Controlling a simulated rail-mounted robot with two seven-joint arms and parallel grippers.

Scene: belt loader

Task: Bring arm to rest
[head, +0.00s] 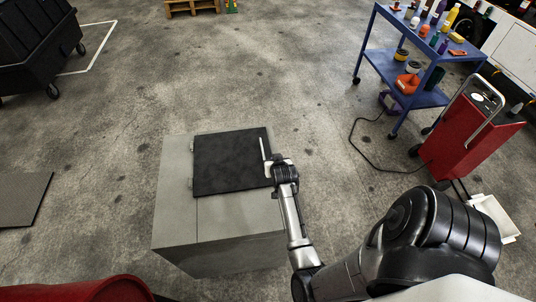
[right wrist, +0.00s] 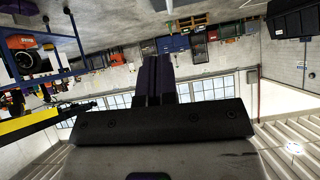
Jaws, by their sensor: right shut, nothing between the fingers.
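My right arm reaches from the bottom right to the right edge of a black panel (head: 228,160) in the head view. The panel lies flat on top of a grey cabinet (head: 177,200), with small hinge-like fittings along its left edge. A thin pale bar (head: 263,148) stands at the panel's right edge. My right gripper (head: 269,163) is right beside this bar; whether they touch is unclear. In the right wrist view its dark fingers (right wrist: 158,80) are together with nothing between them. My left gripper is out of view.
A blue cart (head: 430,93) with bottles and cans stands at the upper right. A red machine (head: 470,140) with a cable is below it. A black wheeled bin (head: 35,45) is at the upper left. The floor around the cabinet is mostly clear.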

